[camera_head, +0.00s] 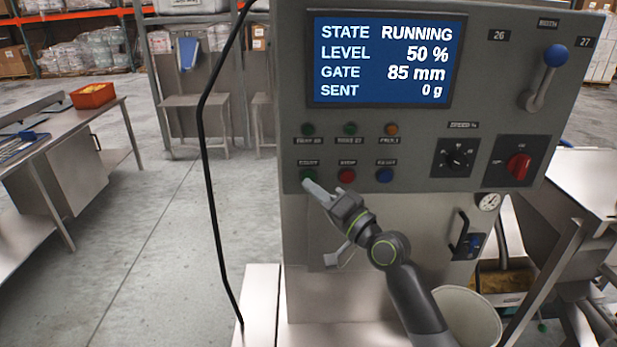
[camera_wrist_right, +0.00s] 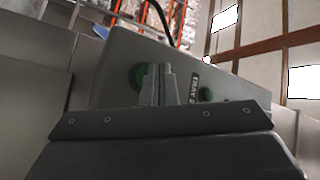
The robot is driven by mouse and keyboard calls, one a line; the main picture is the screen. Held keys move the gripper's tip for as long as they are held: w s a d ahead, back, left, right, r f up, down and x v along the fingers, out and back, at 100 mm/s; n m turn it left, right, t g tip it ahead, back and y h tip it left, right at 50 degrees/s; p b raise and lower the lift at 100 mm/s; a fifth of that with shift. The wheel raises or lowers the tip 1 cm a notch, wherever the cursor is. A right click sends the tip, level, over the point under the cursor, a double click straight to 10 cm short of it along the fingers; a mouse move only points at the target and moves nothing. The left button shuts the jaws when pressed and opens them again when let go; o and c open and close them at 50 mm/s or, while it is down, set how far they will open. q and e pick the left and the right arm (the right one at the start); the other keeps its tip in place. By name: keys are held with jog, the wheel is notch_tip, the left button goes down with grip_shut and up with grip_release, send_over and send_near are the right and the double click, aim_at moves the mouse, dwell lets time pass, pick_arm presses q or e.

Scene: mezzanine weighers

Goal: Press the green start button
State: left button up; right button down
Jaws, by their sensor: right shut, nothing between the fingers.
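The green start button (camera_head: 307,174) is at the left of the lower button row on the grey control panel (camera_head: 420,130). My right gripper (camera_head: 309,186) is shut and empty, its fingertips at the button and covering its lower part. In the right wrist view the shut fingers (camera_wrist_right: 158,84) stand in front of a green button (camera_wrist_right: 138,77) and partly hide it. I cannot tell whether they touch it. The screen (camera_head: 382,60) reads STATE RUNNING, LEVEL 50 %, GATE 85 mm, SENT 0 g. My left gripper is not in view.
A red button (camera_head: 347,176) and a blue button (camera_head: 385,175) sit right of the start button. Two green lamps and an orange lamp (camera_head: 391,129) are above. A speed knob (camera_head: 457,159), red rotary switch (camera_head: 519,166) and blue-knobbed lever (camera_head: 556,56) are further right. A black cable (camera_head: 202,130) hangs left.

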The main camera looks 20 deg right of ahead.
jog(key=s+p, duration=0.1)
jog(key=s, duration=0.1)
jog(key=s+a, duration=0.1)
jog(key=s, duration=0.1)
jog(key=shift+s+a+p, duration=0.2)
jog(key=shift+s+p, duration=0.15)
jog(key=shift+p, duration=0.05)
dwell(0.5)
